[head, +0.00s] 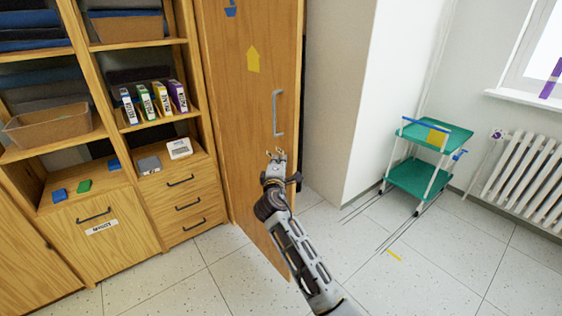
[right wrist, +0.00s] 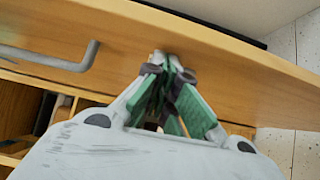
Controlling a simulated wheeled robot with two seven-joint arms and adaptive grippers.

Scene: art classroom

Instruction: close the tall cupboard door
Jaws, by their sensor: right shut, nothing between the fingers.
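The tall cupboard door (head: 238,130) is wooden, with a grey bar handle (head: 277,113) near its right edge. It stands ajar, with a dark gap beside its right edge. My right gripper (head: 275,156) is in front of the door, just below the handle. In the right wrist view, the gripper (right wrist: 172,62) is shut and empty, its fingertips at or very near the door face (right wrist: 225,75). I cannot tell for certain whether they touch. The handle (right wrist: 60,62) shows to the left of the fingers there. My left gripper is not in view.
Open shelves with binders (head: 153,103) and a basket (head: 48,125) stand left of the door, above a drawer unit (head: 183,195). A green trolley (head: 418,178) stands at the right, near the radiator (head: 525,170). The tiled floor (head: 375,265) between is mostly clear.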

